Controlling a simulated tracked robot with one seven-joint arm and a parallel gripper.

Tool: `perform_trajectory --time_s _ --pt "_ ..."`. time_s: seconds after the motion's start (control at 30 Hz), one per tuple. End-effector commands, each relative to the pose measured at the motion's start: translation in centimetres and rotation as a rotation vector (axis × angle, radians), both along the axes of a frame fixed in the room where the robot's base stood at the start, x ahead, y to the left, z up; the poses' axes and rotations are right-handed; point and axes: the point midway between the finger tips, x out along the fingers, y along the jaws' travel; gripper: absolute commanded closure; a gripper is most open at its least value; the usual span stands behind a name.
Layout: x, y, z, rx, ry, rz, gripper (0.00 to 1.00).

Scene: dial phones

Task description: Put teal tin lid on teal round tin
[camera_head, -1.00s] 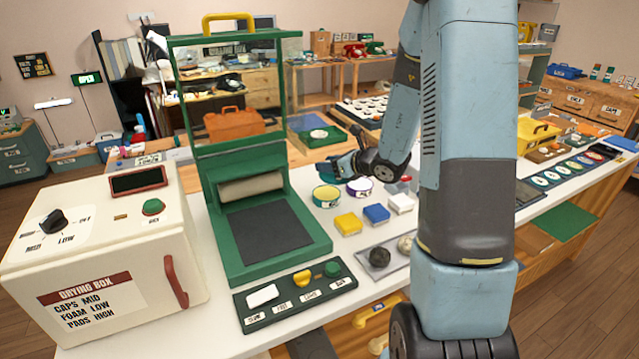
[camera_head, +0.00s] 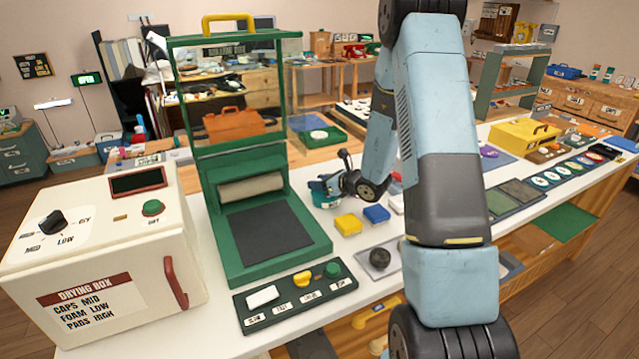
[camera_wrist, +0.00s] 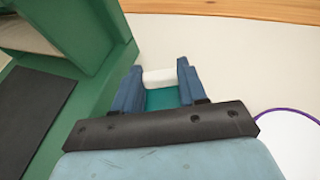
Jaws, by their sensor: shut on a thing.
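My gripper (camera_head: 331,182) is low over the white table, just right of the green press. In the wrist view its two blue fingers (camera_wrist: 160,86) are closed on the teal tin lid (camera_wrist: 162,98), with a white part showing between the fingertips. The teal round tin (camera_head: 323,199) stands on the table directly below the gripper, its white label partly visible. The gripper hides the tin's top, so I cannot tell whether the lid rests on the tin or is just above it.
The green press (camera_head: 315,241) stands close on the left. A yellow block (camera_head: 348,224) and a blue block (camera_head: 376,213) lie in front. A purple-rimmed round tin (camera_wrist: 290,140) stands to the right. A tray with a dark ball (camera_head: 379,257) lies nearer.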

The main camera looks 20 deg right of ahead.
Motion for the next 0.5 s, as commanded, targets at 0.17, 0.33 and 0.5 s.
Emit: perform_trajectory --time_s 0.17,0.33,0.5 --pt "0.01 0.02 -0.07 0.0 -0.001 0.0 0.88" --pt "-0.01 0.05 -0.19 0.0 0.0 0.001 0.57" --pt "-0.01 0.06 -0.17 0.0 0.0 0.001 0.4"
